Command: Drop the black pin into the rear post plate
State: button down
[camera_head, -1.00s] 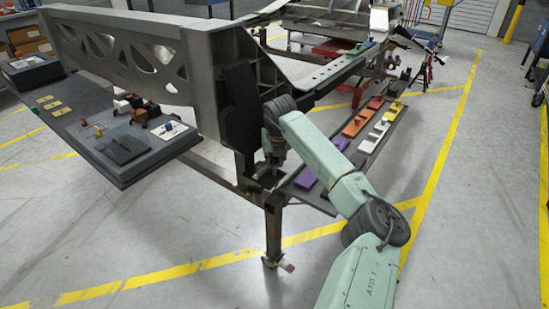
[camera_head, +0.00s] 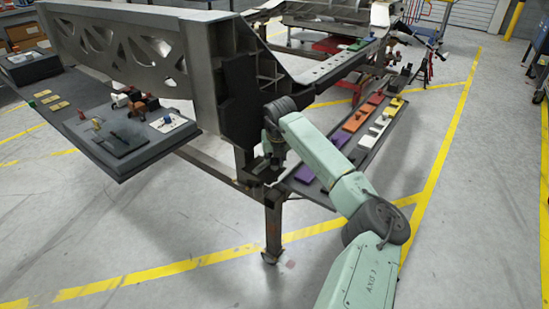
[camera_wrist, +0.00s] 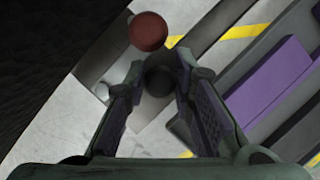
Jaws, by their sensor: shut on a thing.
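In the wrist view, my gripper (camera_wrist: 160,76) has its two fingers close around a dark round-ended piece, which looks like the black pin (camera_wrist: 158,82). Only its rounded end shows between the fingertips. A dull red round thing (camera_wrist: 148,31) shows just beyond the fingertips; I cannot tell what it belongs to. In the head view, my gripper (camera_head: 270,158) points down beside the dark end of the chassis frame, just above the top of the rear post (camera_head: 273,225). The pin and the post plate are too small or hidden to make out there.
The chassis beam (camera_head: 130,50) stands close to the left of my gripper. A long shelf with purple (camera_head: 305,172), orange and yellow pieces runs to the right. A dark side shelf (camera_head: 120,172) with small parts is at left. The floor in front is clear.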

jog(key=c, duration=1.3)
grip_release()
jog(key=shift+f, duration=0.1)
jog(key=shift+c, duration=0.5)
jog(key=shift+r+p, duration=2.05)
jog(key=shift+r, duration=1.5)
jog(key=shift+s+f, duration=0.1)
